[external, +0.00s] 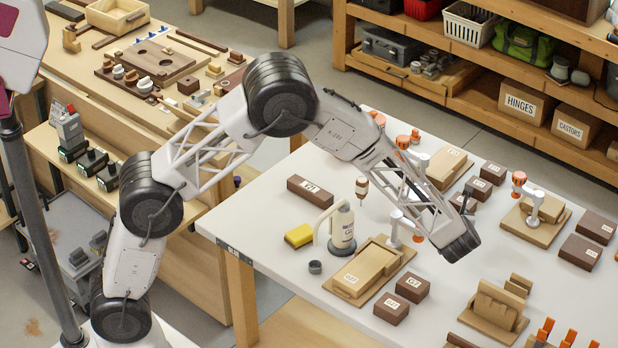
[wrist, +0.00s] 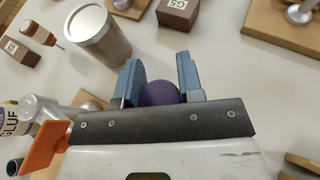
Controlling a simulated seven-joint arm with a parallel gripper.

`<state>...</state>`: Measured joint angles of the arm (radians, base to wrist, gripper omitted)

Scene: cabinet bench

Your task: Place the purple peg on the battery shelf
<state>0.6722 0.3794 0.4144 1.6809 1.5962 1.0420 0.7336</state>
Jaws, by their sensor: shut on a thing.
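The purple peg (wrist: 158,93) shows as a rounded purple end between the two blue-grey fingers of my gripper (wrist: 159,72) in the wrist view. The fingers are shut on it, and the mount hides its lower part. In the external view my arm reaches over the white table, and its fingers and the peg cannot be made out. The battery shelf seems to be the wooden ledge (external: 41,137) at the left, which bears several black and grey battery-like blocks (external: 90,161). It is far from my gripper and out of the wrist view.
The white table (external: 275,255) holds a glue bottle (external: 342,228), a yellow sponge (external: 299,235), a screwdriver (external: 361,188), brown blocks (external: 391,308) and orange-handled clamps. A metal can (wrist: 97,37) stands near the gripper. A tool bench (external: 110,60) is at upper left.

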